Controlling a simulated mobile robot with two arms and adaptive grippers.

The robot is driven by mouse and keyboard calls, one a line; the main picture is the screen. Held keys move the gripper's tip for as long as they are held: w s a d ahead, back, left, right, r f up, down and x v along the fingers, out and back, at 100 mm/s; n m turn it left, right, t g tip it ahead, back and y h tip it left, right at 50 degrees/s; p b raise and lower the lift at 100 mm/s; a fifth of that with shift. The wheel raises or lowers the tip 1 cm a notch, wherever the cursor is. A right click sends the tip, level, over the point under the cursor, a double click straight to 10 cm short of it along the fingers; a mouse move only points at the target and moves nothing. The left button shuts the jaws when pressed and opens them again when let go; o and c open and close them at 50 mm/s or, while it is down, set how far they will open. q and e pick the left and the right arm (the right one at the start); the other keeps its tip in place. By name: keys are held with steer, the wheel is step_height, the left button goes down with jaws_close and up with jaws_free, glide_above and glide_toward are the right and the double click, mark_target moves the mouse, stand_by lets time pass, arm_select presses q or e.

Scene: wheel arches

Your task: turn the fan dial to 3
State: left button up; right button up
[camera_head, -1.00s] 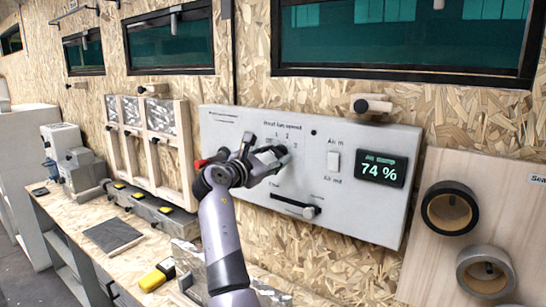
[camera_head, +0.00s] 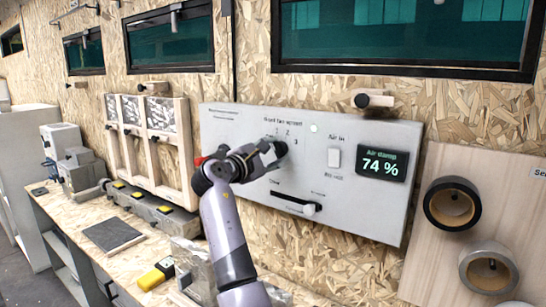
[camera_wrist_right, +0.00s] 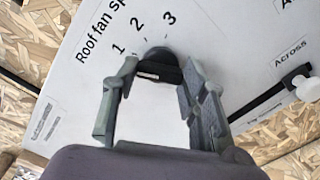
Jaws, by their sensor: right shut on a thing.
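The fan dial (camera_wrist_right: 158,64) is a dark round knob on the pale control panel (camera_head: 230,130). In the right wrist view the numbers 1, 2 and 3 run in an arc beyond it. A short white mark shows on the dial's near side; I cannot tell surely which number it points to. My right gripper (camera_wrist_right: 157,84) has one finger on each side of the dial and is shut on it. In the head view the right gripper (camera_head: 277,152) covers most of the dial. My left gripper is not in view.
A workbench (camera_head: 75,212) runs along the left.

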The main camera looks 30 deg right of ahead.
steer(key=m+b, duration=0.2)
steer(key=m, duration=0.2)
steer(key=shift+f+m, duration=0.15)
steer(key=shift+m, duration=0.15)
steer(key=m+b, duration=0.2)
steer(key=m, duration=0.2)
steer(key=shift+m, duration=0.3)
steer(key=m+b, duration=0.2)
steer(key=m, duration=0.2)
steer(key=shift+f+b, duration=0.1)
steer(key=shift+b, duration=0.2)
steer(key=shift+m+b, duration=0.7)
steer(key=shift+m, duration=1.4)
steer(key=o, duration=1.2)
steer(key=shift+c, duration=0.2)
steer(key=shift+r, duration=0.2)
